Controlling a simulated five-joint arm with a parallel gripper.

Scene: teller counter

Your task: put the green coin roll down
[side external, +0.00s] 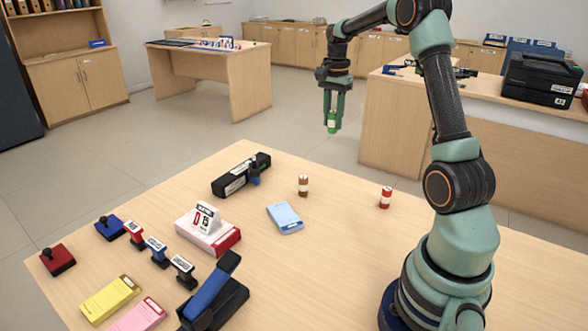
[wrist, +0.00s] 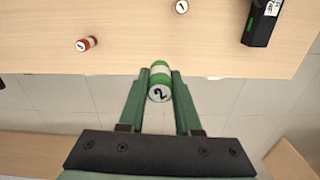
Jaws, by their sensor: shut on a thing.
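The green coin roll (side external: 332,123) has green ends and a pale middle band. My gripper (side external: 335,112) is shut on it and holds it up in the air in the side view. In the wrist view the green coin roll (wrist: 160,83) sits between the two green fingers of my gripper (wrist: 159,85), with a "2" on its near end face. In that view it overlaps the table's edge, with floor showing below it. How high it is above the table cannot be told exactly.
On the wooden table (side external: 340,270) stand a red coin roll (side external: 385,197) and a brown coin roll (side external: 303,185). Table between the two rolls is clear.

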